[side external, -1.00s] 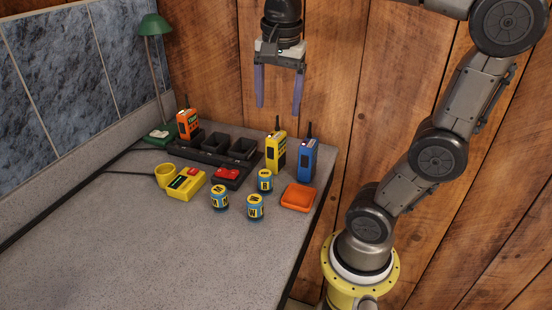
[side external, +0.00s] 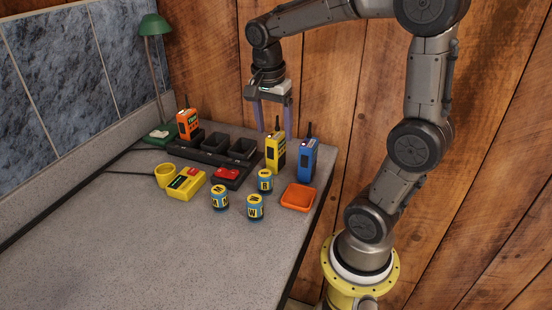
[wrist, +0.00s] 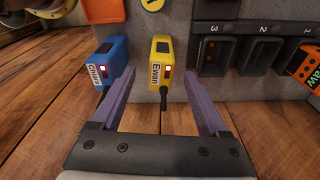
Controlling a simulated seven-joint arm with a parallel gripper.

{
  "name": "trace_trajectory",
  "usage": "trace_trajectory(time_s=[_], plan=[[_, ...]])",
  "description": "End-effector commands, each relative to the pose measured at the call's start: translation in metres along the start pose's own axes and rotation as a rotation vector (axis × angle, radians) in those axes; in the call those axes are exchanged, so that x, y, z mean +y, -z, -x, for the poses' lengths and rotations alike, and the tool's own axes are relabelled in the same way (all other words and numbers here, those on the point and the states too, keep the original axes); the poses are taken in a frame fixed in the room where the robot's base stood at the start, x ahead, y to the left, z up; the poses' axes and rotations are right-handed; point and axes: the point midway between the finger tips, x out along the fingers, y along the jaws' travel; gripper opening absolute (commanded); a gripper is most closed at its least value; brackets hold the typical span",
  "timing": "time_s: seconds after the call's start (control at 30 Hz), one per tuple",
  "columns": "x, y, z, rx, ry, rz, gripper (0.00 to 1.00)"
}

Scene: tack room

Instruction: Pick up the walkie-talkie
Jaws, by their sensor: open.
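Three walkie-talkies show in the side view. A yellow one (side external: 276,156) and a blue one (side external: 307,160) stand upright near the right end of the counter. An orange one (side external: 187,124) sits in the left slot of a black charging rack (side external: 211,156). My gripper (side external: 274,131) is open and empty, pointing down above the yellow one. In the wrist view the yellow walkie-talkie (wrist: 162,62), labelled "Ewan", appears between the fingertips (wrist: 157,74). The blue one (wrist: 109,60) is just outside the left finger. The orange one (wrist: 305,68) is cut off at the right edge.
An orange tray (side external: 298,197), several blue-and-yellow cylinders (side external: 255,207), a yellow box with a red top (side external: 186,184) and a yellow cup (side external: 165,175) stand on the grey counter (side external: 130,240). A green lamp (side external: 155,26) is at the left back. The front counter is clear.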

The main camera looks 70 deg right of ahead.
Motion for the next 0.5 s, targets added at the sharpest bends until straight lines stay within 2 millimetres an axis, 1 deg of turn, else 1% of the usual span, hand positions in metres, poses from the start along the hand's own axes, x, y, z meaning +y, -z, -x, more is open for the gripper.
trace_trajectory(time_s=[0.2,0.3,0.4,0.5], plan=[[-0.001,0.006,-0.030,-0.002,-0.007,-0.002,0.78],[-0.001,0.005,-0.042,-0.002,-0.005,0.000,0.78],[-0.001,0.005,-0.048,-0.001,-0.002,0.000,0.78],[-0.002,0.005,-0.050,-0.001,-0.001,0.000,0.78]])
